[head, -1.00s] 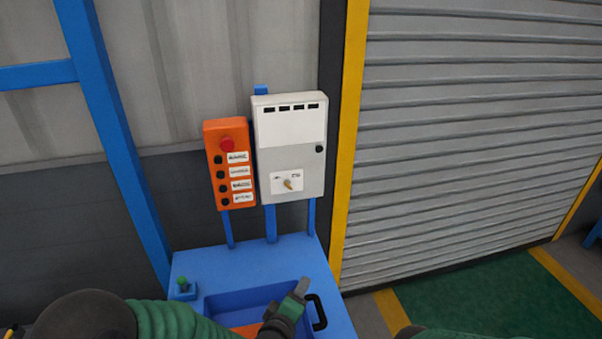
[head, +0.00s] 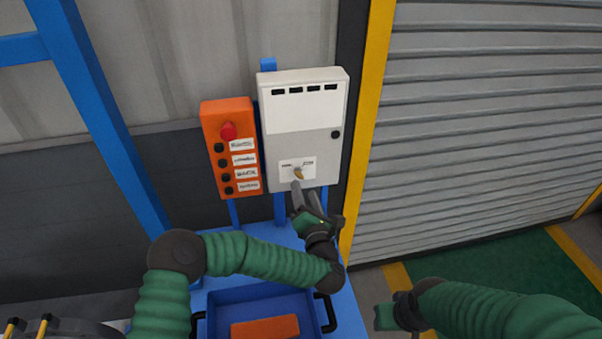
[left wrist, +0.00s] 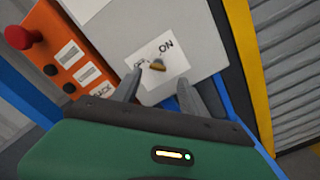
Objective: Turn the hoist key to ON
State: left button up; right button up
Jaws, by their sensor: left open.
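The hoist key (head: 298,174) is a small brass-coloured key on a white label plate (head: 289,163), low on the grey-white control box (head: 305,125). In the left wrist view the key (left wrist: 157,67) lies between the OFF-side marking on the left and the word ON at upper right. My left gripper (head: 306,188) is open just below and in front of the key. In the left wrist view its fingers (left wrist: 158,88) are spread on either side below the key, apart from it. My right gripper (head: 384,317) is at the lower right, away from the box; its jaws are unclear.
An orange button box (head: 240,179) with a red knob (head: 228,131) stands close left of the control box. A blue tray (head: 215,316) holding an orange block (head: 265,328) sits below. A yellow post (head: 365,130) and a shutter (head: 480,130) are on the right.

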aim_at(300, 176)
pick_arm(q)
jog(key=w, duration=0.2)
jog(key=w+a+p, duration=0.1)
jog(key=w, duration=0.3)
jog(key=shift+a+r, duration=0.1)
jog(key=shift+a, duration=0.25)
jog(key=shift+w, duration=0.1)
jog(key=shift+d, duration=0.15)
jog(key=c, duration=0.4)
grip_shut()
